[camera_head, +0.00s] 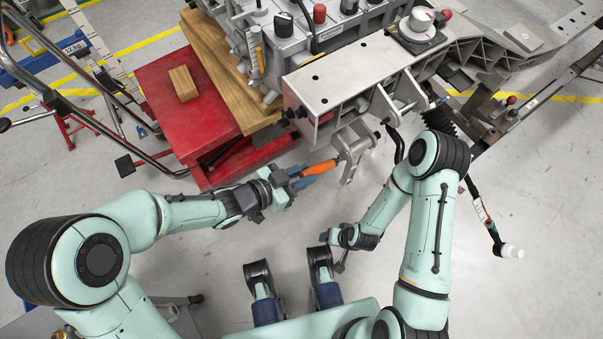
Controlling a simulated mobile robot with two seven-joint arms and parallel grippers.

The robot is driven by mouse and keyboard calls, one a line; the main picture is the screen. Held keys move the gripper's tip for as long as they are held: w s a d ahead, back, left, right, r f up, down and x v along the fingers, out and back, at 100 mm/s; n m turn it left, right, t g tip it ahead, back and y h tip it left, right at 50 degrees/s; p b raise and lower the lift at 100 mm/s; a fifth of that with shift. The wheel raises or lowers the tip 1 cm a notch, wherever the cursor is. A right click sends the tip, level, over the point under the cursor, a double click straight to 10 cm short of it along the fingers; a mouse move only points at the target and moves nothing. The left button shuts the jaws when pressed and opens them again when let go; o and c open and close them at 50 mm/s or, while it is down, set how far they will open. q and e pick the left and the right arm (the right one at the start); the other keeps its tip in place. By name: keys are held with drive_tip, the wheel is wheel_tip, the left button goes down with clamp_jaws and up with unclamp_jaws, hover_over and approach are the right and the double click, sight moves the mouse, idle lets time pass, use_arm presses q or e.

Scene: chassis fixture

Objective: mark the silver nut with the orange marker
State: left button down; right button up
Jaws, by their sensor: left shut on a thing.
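My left gripper (303,176) is shut on the orange marker (321,168). The marker points right, its far end close to a silver metal bracket (354,146) that hangs from the chassis. Whether it touches the bracket cannot be told. The silver nut is too small to make out for certain near there. My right gripper (338,258) is low in the middle of the view, away from the marker and bracket. Its fingers are small and partly turned away, so their opening is unclear.
The chassis fixture (345,75) fills the top middle. A red platform (178,95) with wooden planks (218,62) and a small wood block (183,83) stands left of it. A black cable with a white end (511,251) hangs at right. Grey floor lies below the bracket.

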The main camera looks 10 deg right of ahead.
use_arm(q)
drive_tip(key=shift+w+a, duration=0.15)
drive_tip(key=shift+w, duration=0.35)
drive_tip(key=shift+s+d, duration=0.25)
drive_tip(key=shift+s, duration=0.25)
idle(0.8)
drive_tip(key=s+a+p, duration=0.1)
drive_tip(key=s+a, duration=0.1)
drive_tip(key=a, duration=0.3)
drive_tip(key=shift+a+p, duration=0.3)
drive_tip(key=shift+a, duration=0.05)
drive_tip(key=shift+d, duration=0.1)
idle(1.0)
